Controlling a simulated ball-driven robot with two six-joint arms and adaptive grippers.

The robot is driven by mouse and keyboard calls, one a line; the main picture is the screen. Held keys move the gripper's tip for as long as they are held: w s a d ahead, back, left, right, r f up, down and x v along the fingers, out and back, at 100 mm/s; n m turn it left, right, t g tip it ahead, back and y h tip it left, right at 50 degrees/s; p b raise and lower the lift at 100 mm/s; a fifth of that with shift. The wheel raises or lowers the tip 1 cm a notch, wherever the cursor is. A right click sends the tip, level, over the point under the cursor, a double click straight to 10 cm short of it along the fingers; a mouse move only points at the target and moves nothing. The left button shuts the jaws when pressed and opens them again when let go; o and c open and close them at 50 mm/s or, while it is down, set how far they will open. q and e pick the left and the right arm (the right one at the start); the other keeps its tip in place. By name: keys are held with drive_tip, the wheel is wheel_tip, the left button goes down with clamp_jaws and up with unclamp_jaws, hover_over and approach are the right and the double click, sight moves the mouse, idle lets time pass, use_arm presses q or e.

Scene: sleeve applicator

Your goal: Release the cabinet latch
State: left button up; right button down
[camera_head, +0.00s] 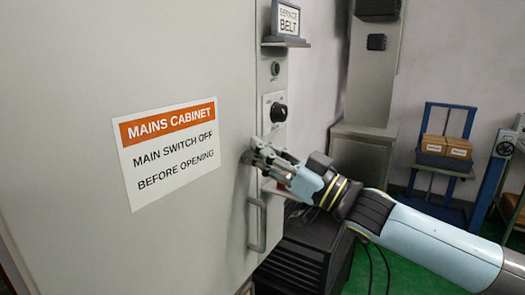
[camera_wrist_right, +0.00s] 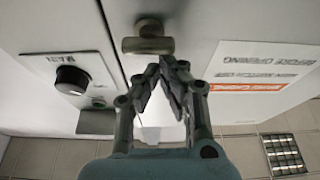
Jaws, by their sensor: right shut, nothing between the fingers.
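The grey mains cabinet (camera_head: 200,60) fills the left of the head view, its door marked with an orange and white warning sign (camera_head: 170,148). The latch (camera_wrist_right: 148,38), a short T-shaped metal knob, sits at the door's edge in the wrist view. In the head view it is mostly hidden by my right gripper (camera_head: 257,150). The right gripper (camera_wrist_right: 165,72) is shut and empty, with its fingertips right by the latch; I cannot tell whether they touch it. The door looks closed. My left gripper is not in view.
A bar handle (camera_head: 262,226) is on the door below the latch. A black rotary switch (camera_head: 278,112) is on the panel beside the door, also in the wrist view (camera_wrist_right: 72,80). A shelf holds a belt sign (camera_head: 287,20). A black ribbed box (camera_head: 295,255) stands low beneath my right arm.

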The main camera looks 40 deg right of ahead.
sight(233, 169)
drive_tip(key=shift+s+a+f+n+y, duration=0.15)
drive_tip(key=shift+n+y, duration=0.25)
drive_tip(key=shift+n, duration=0.6)
drive_tip(key=n, duration=0.1)
drive_tip(key=n+g+y+b, duration=0.1)
drive_tip(key=n, duration=0.1)
drive_tip(key=shift+a+f, duration=0.15)
drive_tip(key=shift+a, duration=0.05)
drive_tip(key=n, duration=0.2)
drive_tip(key=n+g+y, duration=0.1)
drive_tip(key=n, duration=0.1)
drive_tip(key=n+g+b, duration=0.1)
drive_tip(key=n, duration=0.1)
drive_tip(key=shift+s+a+f+y, duration=0.15)
drive_tip(key=shift+a+f+y, duration=0.15)
drive_tip(key=shift+f, duration=0.1)
drive_tip(key=n+g, duration=0.1)
drive_tip(key=n, duration=0.1)
drive_tip(key=n+g, duration=0.1)
drive_tip(key=n, duration=0.1)
drive_tip(key=shift+a+f+n, duration=0.15)
drive_tip(key=shift+f+n, duration=0.15)
drive_tip(key=shift+f, duration=0.1)
drive_tip(key=n, duration=0.2)
drive_tip(key=f+n+g, duration=0.1)
drive_tip(key=n, duration=0.1)
drive_tip(key=shift+n, duration=0.3)
drive_tip(key=shift+f, duration=0.25)
